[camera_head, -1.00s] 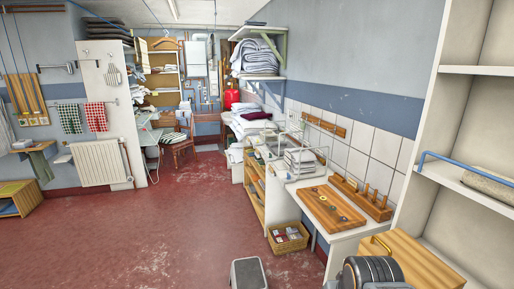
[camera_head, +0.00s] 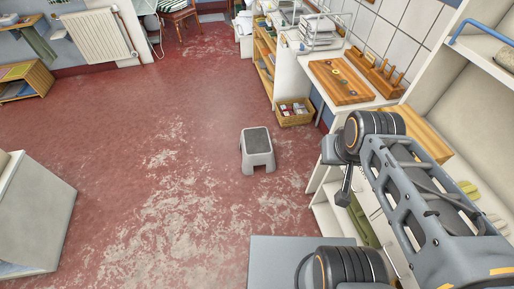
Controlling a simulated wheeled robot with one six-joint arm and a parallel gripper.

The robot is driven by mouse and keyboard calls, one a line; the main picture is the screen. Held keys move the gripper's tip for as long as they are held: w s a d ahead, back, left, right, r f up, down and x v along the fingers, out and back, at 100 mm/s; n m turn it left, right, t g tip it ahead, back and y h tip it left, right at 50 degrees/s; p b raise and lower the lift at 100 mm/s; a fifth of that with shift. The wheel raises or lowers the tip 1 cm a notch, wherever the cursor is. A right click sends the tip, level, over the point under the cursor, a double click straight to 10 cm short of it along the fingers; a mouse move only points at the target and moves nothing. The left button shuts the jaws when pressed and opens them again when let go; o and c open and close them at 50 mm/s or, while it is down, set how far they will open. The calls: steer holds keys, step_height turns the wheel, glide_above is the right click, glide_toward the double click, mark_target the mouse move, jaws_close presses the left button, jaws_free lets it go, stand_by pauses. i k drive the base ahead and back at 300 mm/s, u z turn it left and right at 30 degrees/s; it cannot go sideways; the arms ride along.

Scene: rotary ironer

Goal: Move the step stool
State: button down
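The step stool (camera_head: 257,150) stands upright on the red floor, near the middle of the head view. It is light grey with a dark top. My arm reaches in from the right side of the view. A small dark part at the end of the arm, which seems to be my gripper (camera_head: 344,196), hangs to the right of the stool and nearer to me, well apart from it. It is too small to show its fingers or whether it holds anything.
A wicker basket (camera_head: 294,112) with small items sits on the floor just behind and right of the stool. White shelving and a worktop with a wooden board (camera_head: 340,81) line the right. A pale block-like unit (camera_head: 32,215) stands at the left. The floor left of the stool is clear.

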mark_target(258, 149)
steer(key=k, duration=0.5)
steer(key=u, duration=1.05)
steer(key=i, duration=6.3)
steer(key=z, duration=4.8)
